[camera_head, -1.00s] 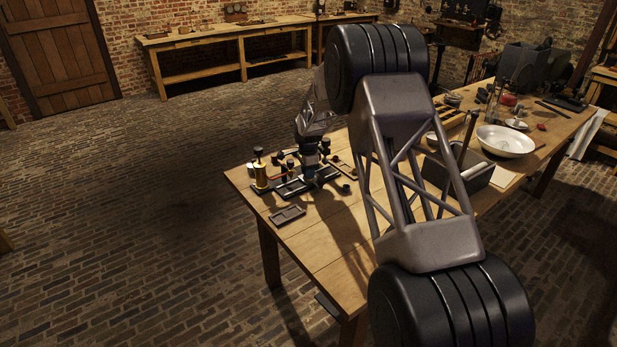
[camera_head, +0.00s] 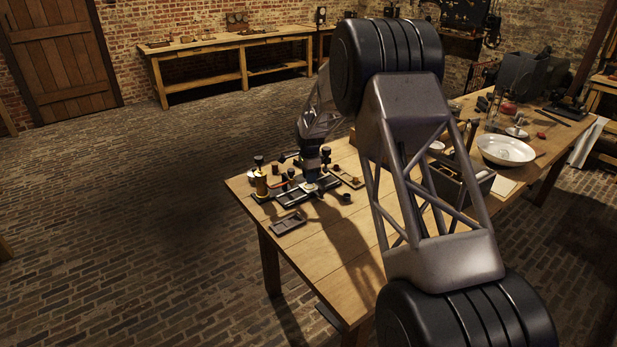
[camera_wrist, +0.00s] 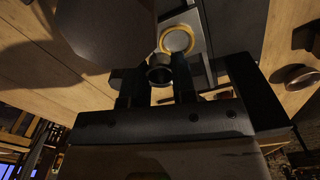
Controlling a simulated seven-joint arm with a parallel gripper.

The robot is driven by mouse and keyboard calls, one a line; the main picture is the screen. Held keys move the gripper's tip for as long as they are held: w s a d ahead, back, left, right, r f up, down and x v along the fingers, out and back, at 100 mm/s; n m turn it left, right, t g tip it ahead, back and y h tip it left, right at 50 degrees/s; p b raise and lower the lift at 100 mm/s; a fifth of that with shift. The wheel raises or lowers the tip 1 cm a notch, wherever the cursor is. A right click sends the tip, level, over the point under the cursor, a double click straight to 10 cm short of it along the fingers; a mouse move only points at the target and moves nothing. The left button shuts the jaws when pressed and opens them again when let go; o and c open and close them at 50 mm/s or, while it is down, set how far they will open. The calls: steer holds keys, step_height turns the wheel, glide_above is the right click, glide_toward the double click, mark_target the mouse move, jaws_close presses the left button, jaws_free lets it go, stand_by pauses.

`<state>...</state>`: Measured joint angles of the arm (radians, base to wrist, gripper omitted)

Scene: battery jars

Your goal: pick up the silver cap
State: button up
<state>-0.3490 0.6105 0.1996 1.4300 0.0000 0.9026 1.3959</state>
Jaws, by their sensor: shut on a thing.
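In the wrist view my gripper (camera_wrist: 158,72) has its two dark fingers closed on a small round, hollow-looking piece, which I take to be the silver cap (camera_wrist: 160,74). It is in shadow and looks dark grey, so its colour is hard to tell. Beyond it lies a pale disc with a brass-coloured ring (camera_wrist: 178,40), apart from the held piece in the picture. In the head view my gripper (camera_head: 311,172) hangs above a dark tray (camera_head: 322,188) near the table's left end; the held piece is too small to make out there.
A brass cylinder with a black knob (camera_head: 261,182) stands left of the gripper. A small empty tray (camera_head: 288,223) lies in front, and a small dark cup (camera_head: 346,197) to the right. A white bowl (camera_head: 505,150) is farther right. The table's front part is clear.

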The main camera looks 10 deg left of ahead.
steer(key=s+d, duration=0.2)
steer(key=s, duration=0.4)
steer(key=s+d+r, duration=0.1)
steer(key=s+d, duration=0.1)
steer(key=s, duration=0.5)
steer(key=shift+d+r, duration=0.25)
steer(key=shift+d, duration=0.1)
steer(key=shift+s, duration=0.1)
steer(key=shift+s, duration=0.15)
steer(key=s+a, duration=0.1)
steer(key=s, duration=0.5)
steer(key=s+a+f, duration=0.1)
steer(key=s, duration=0.5)
steer(key=s+a, duration=0.2)
steer(key=s, duration=0.5)
steer(key=shift+f, duration=0.25)
steer(key=shift+s+f, duration=0.15)
steer(key=shift+s, duration=0.65)
steer(key=shift+a, duration=0.1)
steer(key=w+a, duration=0.2)
steer(key=w, duration=0.2)
steer(key=w+a+f, duration=0.1)
steer(key=w+a, duration=0.2)
steer(key=w, duration=0.2)
steer(key=w+a, duration=0.2)
steer(key=w, duration=0.3)
steer(key=shift+a+f, duration=0.25)
